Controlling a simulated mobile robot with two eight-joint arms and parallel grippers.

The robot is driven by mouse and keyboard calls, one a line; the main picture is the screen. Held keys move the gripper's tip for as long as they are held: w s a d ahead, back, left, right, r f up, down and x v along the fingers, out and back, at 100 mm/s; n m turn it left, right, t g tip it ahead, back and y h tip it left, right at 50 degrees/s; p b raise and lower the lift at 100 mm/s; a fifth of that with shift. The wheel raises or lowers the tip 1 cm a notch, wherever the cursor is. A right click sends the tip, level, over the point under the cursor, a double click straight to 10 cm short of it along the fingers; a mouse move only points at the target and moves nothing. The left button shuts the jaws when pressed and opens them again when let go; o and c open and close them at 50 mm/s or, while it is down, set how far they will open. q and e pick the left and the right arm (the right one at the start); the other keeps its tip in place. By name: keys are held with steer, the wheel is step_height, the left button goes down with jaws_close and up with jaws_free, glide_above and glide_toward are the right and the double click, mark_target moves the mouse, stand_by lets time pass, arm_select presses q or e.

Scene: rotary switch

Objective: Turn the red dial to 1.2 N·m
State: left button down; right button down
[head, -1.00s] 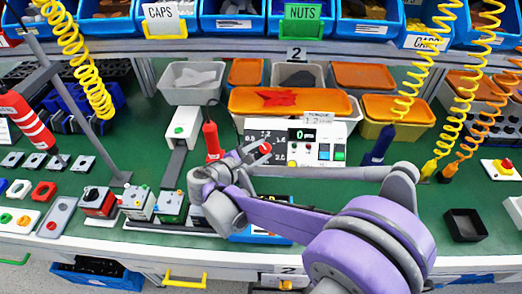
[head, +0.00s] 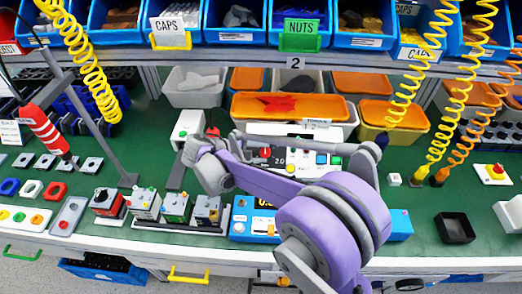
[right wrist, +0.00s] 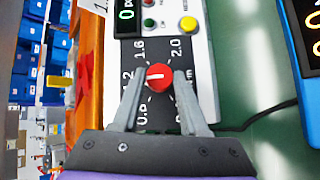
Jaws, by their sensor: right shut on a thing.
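The red dial (right wrist: 159,77) sits on a dark scale plate of the white torque panel (right wrist: 204,75). Its white pointer line points left in the right wrist view, toward the 1.2 mark, which is partly hidden by a finger. Marks 0.8, 1.6 and 2.0 also show. My right gripper (right wrist: 160,76) is shut on the dial, one finger on each side. In the head view the dial (head: 265,152) shows as a small red spot beside my purple right arm, which hides part of the panel. My left gripper is not in view.
An orange tray (head: 255,108) with a red part stands behind the panel. A blue-framed display device (head: 240,226) sits in front. Several small switch boxes stand left of it. A black bin (head: 456,227) stands at right. Coiled yellow hoses hang above the green bench.

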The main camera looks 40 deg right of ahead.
steer(key=shift+m+y, duration=0.3)
steer(key=shift+m, duration=0.1)
steer(key=shift+c, duration=2.2)
jaws_free()
steer(key=shift+r, duration=0.1)
steer(key=p+v, duration=0.1)
steer(key=v, duration=0.9)
steer(key=shift+a+r, duration=0.2)
steer(key=shift+a, duration=0.1)
steer(key=shift+w, duration=0.15)
